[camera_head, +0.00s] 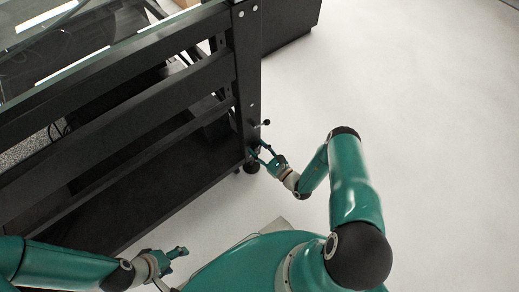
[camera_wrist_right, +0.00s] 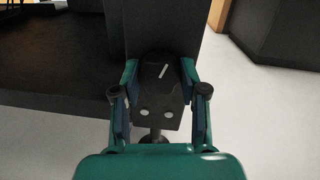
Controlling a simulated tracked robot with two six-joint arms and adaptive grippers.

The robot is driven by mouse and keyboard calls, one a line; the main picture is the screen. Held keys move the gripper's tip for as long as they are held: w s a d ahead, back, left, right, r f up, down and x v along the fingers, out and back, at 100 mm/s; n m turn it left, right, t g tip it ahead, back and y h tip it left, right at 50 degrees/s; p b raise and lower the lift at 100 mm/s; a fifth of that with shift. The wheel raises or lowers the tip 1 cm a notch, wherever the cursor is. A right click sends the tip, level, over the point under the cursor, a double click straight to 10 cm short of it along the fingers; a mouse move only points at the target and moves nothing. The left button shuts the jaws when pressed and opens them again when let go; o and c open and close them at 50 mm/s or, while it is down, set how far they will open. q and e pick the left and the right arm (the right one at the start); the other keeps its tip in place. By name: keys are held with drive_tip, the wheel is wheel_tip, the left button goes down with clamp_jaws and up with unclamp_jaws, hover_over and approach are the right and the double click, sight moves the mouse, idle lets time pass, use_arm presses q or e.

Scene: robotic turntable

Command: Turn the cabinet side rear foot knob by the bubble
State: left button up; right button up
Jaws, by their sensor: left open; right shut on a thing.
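The black cabinet frame has a corner leg (camera_head: 246,75) that ends in a round foot (camera_head: 252,167) on the floor. The foot also shows in the right wrist view (camera_wrist_right: 154,137). My right gripper (camera_head: 258,151) is at the bottom of this leg, just above the foot. In the right wrist view its fingers (camera_wrist_right: 159,72) close from both sides on a dark knob (camera_wrist_right: 152,74) with a white line mark, slanted to the right. My left gripper (camera_head: 181,252) is open and empty, low in front of the cabinet. I cannot make out a bubble level.
Two light dots show below the knob in the wrist view. A dark cabinet (camera_head: 290,25) stands behind. The pale floor (camera_head: 430,110) to the right is clear.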

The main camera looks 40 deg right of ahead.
drive_tip(key=shift+m, duration=0.3)
drive_tip(key=o, duration=1.1)
drive_tip(key=shift+o, duration=0.2)
drive_tip(key=s+d, duration=0.1)
drive_tip(key=s, duration=1.1)
drive_tip(key=shift+d+f, duration=0.4)
drive_tip(key=shift+f, duration=0.05)
drive_tip(key=shift+r, duration=0.1)
